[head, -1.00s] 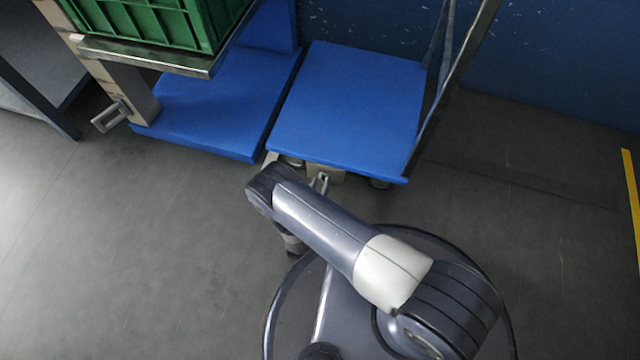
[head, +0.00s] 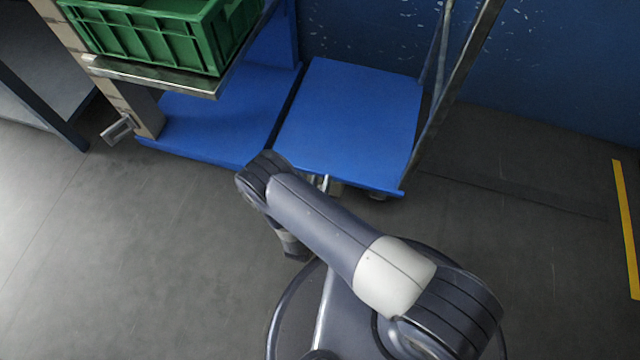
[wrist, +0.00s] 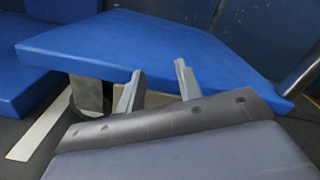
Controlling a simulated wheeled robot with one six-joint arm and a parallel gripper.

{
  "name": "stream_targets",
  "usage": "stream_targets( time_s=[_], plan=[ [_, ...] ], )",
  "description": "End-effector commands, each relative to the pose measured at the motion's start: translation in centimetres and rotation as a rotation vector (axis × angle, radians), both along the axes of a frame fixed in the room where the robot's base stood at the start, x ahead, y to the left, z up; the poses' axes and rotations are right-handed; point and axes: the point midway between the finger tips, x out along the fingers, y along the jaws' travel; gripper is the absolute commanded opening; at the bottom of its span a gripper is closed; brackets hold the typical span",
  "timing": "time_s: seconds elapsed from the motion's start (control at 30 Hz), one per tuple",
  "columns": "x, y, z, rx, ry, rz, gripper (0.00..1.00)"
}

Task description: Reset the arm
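My arm (head: 325,225) reaches from the lower right up to a bend near the middle of the head view, then drops toward the floor. Its lower part is mostly hidden behind the upper link. In the wrist view my gripper (wrist: 160,72) shows two grey fingers standing apart with nothing seen between them. They point toward the near edge of a blue platform cart (wrist: 150,45), which also shows in the head view (head: 350,115). I cannot tell whether the fingers touch it.
A green crate (head: 150,40) rests on a metal-edged shelf (head: 150,77) at upper left. Another blue platform (head: 215,120) lies beneath it. A blue wall (head: 560,70) stands behind. The grey floor is clear at left and right, with a yellow line (head: 625,225) at far right.

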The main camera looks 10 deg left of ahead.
Motion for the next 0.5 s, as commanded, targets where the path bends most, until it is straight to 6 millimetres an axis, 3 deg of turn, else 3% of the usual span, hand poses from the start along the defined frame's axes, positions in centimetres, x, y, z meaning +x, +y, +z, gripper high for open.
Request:
stream_targets(
  time_s=[0.27,0.5],
  plan=[
    [0.0,0.0,-0.3,0.0,0.0,0.0,0.34],
    [0.0,0.0,-3.7,0.001,0.0,0.0,0.34]
  ],
)
